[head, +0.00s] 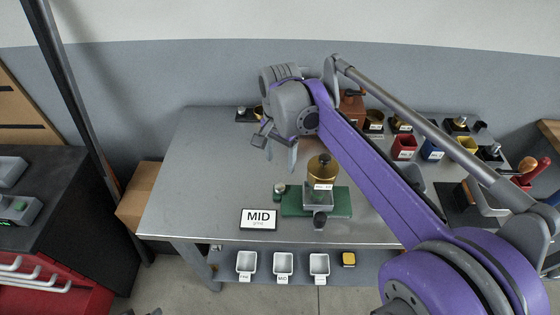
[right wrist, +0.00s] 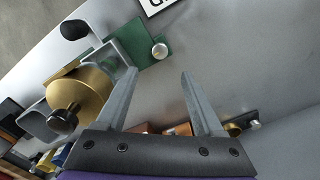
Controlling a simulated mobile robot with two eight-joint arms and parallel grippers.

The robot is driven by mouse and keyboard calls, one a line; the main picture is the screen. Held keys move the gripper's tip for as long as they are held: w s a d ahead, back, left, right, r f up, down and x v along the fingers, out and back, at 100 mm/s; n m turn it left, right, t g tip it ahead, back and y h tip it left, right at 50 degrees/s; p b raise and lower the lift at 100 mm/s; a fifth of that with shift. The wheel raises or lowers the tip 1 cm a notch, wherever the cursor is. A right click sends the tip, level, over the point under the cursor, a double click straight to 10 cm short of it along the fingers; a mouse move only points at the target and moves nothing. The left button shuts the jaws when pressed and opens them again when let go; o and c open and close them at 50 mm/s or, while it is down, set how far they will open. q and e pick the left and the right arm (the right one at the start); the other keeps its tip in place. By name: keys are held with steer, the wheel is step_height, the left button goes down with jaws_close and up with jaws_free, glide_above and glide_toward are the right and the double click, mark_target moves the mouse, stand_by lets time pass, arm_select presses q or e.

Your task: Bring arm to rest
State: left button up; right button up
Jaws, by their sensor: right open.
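My right gripper (head: 276,146) is above the middle of the grey table (head: 190,185) in the head view, on the purple arm that comes in from the right. In the right wrist view its two fingers (right wrist: 160,98) stand wide apart with nothing between them. The brass-topped device (head: 321,172) on a green base (head: 340,203) stands on the table to the right of and nearer than the gripper. It also shows at the left of the right wrist view (right wrist: 80,97). My left gripper is not in view.
A MID sign (head: 258,219) stands near the table's front edge. Red (head: 403,148) and blue (head: 431,150) bins and other containers crowd the back right, partly hidden by my arm. White trays (head: 283,263) sit on the lower shelf. The table's left part is clear.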

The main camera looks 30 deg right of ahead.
stand_by(0.3)
steer(key=s+a+f+n+t+p, duration=0.2)
steer(key=s+a+n, duration=0.1)
steer(key=s+n, duration=0.3)
steer(key=s+a+f+n+t+p, duration=0.2)
steer(key=s+a+f+n+t, duration=0.1)
steer(key=s+n, duration=0.4)
steer(key=shift+s+a+f+p, duration=0.35)
steer(key=shift+s+a, duration=0.15)
steer(key=shift+s, duration=0.75)
